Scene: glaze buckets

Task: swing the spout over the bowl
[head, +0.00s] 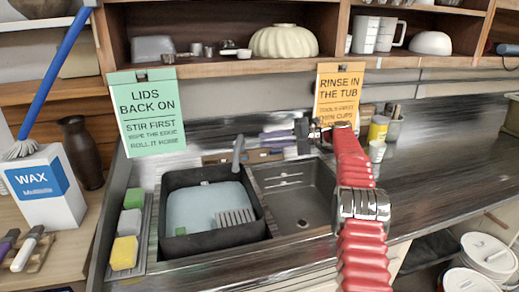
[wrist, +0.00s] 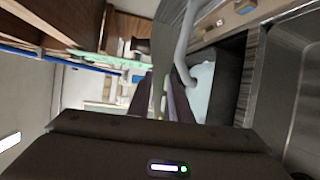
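The grey spout (head: 238,155) stands at the back of the sink, its lower end over the back edge of the black tub (head: 176,243) in the left bowl. The right bowl (head: 318,192) is empty, with a drain in its floor. My gripper (head: 264,135) is behind the sink, to the right of the spout, with its purplish fingers pointing left. In the wrist view the fingers (wrist: 158,100) are apart with nothing held between them. The spout (wrist: 184,45) passes to the right of both fingers there. Whether a finger touches it I cannot tell.
Sponges (head: 125,252) lie in a rack left of the tub. A green sign (head: 147,110) and an orange sign (head: 339,92) hang from the shelf above. A yellow container (head: 378,130) stands at the back right. The right counter (head: 440,165) is mostly clear.

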